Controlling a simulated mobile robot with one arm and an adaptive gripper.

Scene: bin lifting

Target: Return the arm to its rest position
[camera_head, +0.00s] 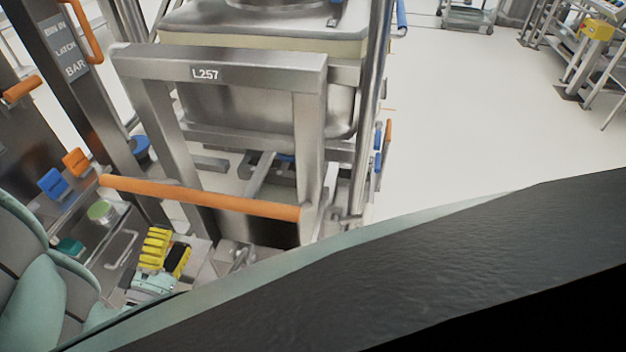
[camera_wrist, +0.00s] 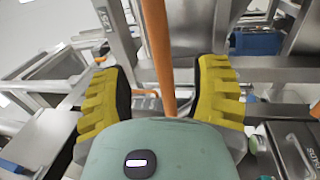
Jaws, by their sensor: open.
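My gripper (camera_head: 167,256) shows at the lower left of the head view, with yellow ribbed fingers and a pale green body. It is open and empty, below the orange bar (camera_head: 200,196) of the steel frame marked L257 (camera_head: 220,68). In the wrist view my gripper (camera_wrist: 161,88) has its two fingers spread wide. An orange bar (camera_wrist: 158,45) runs between them in the picture and touches neither finger. How far beyond the fingertips it lies is hard to tell.
A steel bin (camera_head: 265,105) stands behind the frame. At left are a post with a latch bar sign (camera_head: 70,50), an orange handle (camera_head: 84,30) and a shelf with blue (camera_head: 54,184) and orange (camera_head: 76,162) blocks. Open floor (camera_head: 470,110) lies to the right.

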